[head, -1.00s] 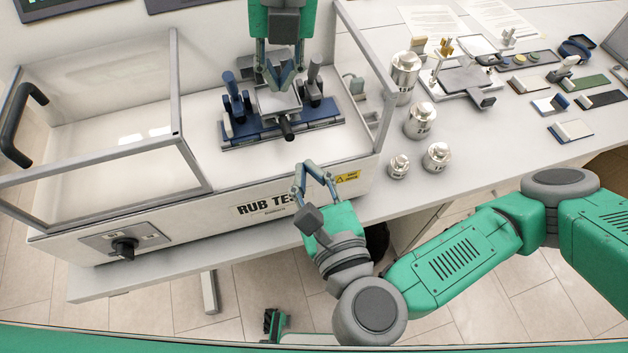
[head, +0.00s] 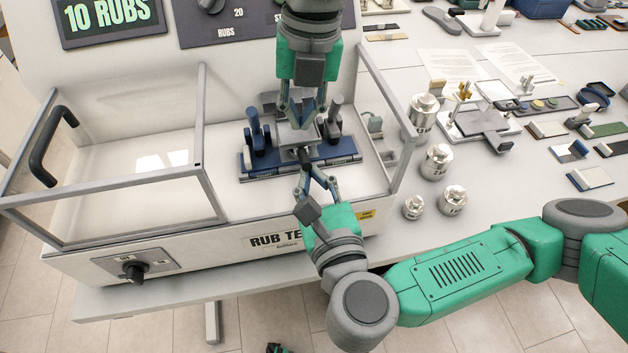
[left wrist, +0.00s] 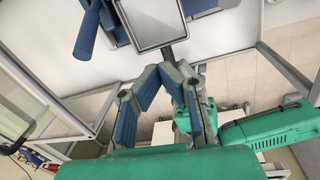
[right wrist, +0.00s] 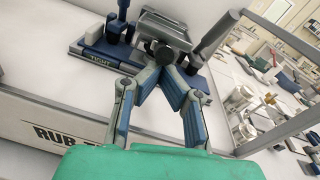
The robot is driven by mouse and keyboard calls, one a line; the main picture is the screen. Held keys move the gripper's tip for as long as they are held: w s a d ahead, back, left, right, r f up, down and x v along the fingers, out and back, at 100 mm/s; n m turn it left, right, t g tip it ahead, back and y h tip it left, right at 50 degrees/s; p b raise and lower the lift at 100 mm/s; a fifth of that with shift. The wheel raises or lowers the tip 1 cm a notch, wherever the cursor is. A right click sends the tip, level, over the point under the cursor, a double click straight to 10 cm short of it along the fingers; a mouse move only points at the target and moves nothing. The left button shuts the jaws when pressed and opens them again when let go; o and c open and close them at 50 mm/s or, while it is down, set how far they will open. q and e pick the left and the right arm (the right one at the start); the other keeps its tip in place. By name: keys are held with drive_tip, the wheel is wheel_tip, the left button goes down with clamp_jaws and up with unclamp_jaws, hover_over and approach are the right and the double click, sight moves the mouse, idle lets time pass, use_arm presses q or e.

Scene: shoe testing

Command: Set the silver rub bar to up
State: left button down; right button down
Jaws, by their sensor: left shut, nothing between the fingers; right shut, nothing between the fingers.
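The silver rub bar (head: 296,138) is a silver plate with a black knob at its front, in the middle of a blue base in the rub tester. Its plate shows at the top of the left wrist view (left wrist: 152,22) and from the front in the right wrist view (right wrist: 166,28). My left gripper (head: 301,122) is shut and empty, over the plate from behind. My right gripper (head: 306,170) is shut and empty, its tips right at the black knob (right wrist: 163,54). I cannot tell whether they touch it. The left gripper partly hides the plate in the head view.
Blue-handled (head: 256,128) and dark-handled (head: 333,120) uprights flank the bar on the blue base (head: 258,167). An open clear guard (head: 204,130) stands at left and a frame post (head: 405,165) at right. Silver weights (head: 436,162) stand on the table at right. A front knob (head: 133,270) is at lower left.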

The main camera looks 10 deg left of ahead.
use_arm(q)
drive_tip(key=c, duration=1.5)
unclamp_jaws()
drive_tip(key=shift+c, duration=0.2)
